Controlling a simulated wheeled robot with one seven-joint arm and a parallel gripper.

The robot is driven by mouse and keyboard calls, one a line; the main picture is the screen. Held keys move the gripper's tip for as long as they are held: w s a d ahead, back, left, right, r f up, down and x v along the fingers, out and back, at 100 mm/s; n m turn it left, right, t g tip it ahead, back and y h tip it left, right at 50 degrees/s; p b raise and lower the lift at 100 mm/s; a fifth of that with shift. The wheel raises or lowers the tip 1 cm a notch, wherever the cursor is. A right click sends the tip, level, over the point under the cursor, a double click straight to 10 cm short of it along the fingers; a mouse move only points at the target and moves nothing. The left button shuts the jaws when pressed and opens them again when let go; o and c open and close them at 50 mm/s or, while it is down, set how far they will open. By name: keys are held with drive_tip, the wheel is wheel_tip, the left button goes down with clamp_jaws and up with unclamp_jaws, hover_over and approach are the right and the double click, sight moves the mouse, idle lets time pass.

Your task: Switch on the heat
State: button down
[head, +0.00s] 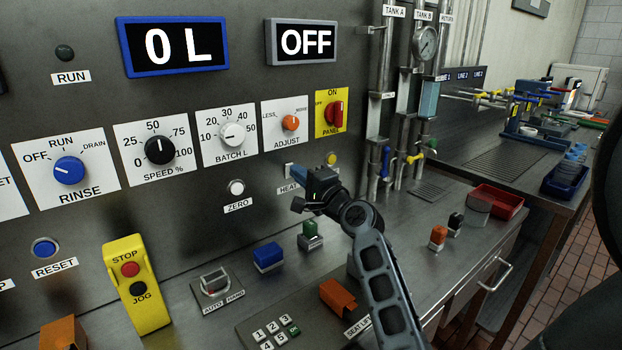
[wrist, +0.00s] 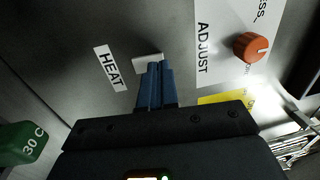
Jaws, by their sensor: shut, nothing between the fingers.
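The HEAT label (head: 288,188) is on the upright steel panel, partly covered by my gripper in the head view. It reads in full in the wrist view (wrist: 110,68). A small pale switch (wrist: 147,59) sits just beside the label; in the head view only a bit of it (head: 289,170) shows. My gripper (wrist: 157,66) is shut and empty, its blue fingers together with their tips right at the switch, overlapping its edge. I cannot tell whether they touch it or which way it is set. A grey-framed display (head: 304,41) reads OFF.
An orange ADJUST knob (head: 291,123) and a red PANEL switch (head: 335,113) are above. A yellow button or lamp (head: 331,158) and the white ZERO button (head: 236,187) flank the switch. A green block marked 30 C (wrist: 22,143) stands below on the bench.

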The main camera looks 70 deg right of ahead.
drive_tip(key=shift+w+d, duration=0.3)
drive_tip(key=shift+w, duration=0.15)
drive_tip(key=shift+w+r, duration=0.15)
idle(0.3)
